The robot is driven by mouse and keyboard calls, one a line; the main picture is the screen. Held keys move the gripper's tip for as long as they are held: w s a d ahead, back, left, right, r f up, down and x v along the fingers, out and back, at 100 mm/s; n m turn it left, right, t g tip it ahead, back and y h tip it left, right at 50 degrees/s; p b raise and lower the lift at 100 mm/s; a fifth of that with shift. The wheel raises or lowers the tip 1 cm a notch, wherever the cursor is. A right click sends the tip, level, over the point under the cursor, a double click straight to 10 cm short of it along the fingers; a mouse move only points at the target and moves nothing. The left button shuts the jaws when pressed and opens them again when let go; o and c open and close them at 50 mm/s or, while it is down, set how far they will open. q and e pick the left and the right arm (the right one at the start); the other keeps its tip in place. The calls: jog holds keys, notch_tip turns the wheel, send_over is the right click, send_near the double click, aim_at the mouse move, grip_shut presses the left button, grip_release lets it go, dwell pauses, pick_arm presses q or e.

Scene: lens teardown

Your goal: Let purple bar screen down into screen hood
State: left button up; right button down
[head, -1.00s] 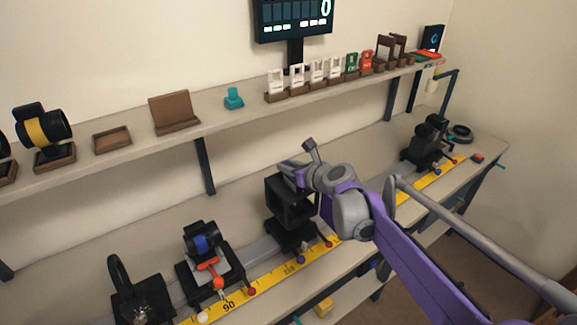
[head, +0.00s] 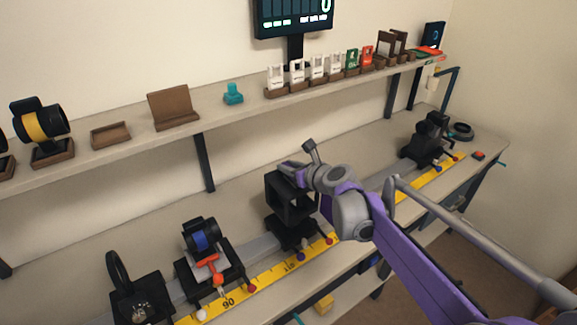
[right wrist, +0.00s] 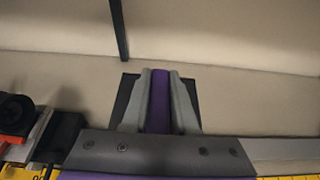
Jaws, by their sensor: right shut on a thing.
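The screen hood (head: 284,205) is a black open-fronted box standing on a black carrier on the bench rail. My right gripper (head: 293,172) is at the top of the hood, coming in from the right. In the right wrist view its two grey fingers (right wrist: 158,98) are shut on the purple bar screen (right wrist: 158,88), which shows as a purple strip between them. The dark hood (right wrist: 126,92) shows behind and beside the fingers. The screen's lower part is hidden, so I cannot tell how deep it sits. My left gripper is not in view.
A yellow scale (head: 266,283) runs along the bench front. A carrier with a blue-banded lens (head: 202,240) stands left of the hood, and a black device (head: 428,140) at the far right. The shelf above holds several small holders and a teal piece (head: 233,95).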

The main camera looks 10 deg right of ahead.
jog(key=shift+f+b, duration=0.35)
jog(key=shift+f, duration=0.35)
jog(key=c, duration=0.6)
grip_release()
jog(key=shift+r, duration=0.1)
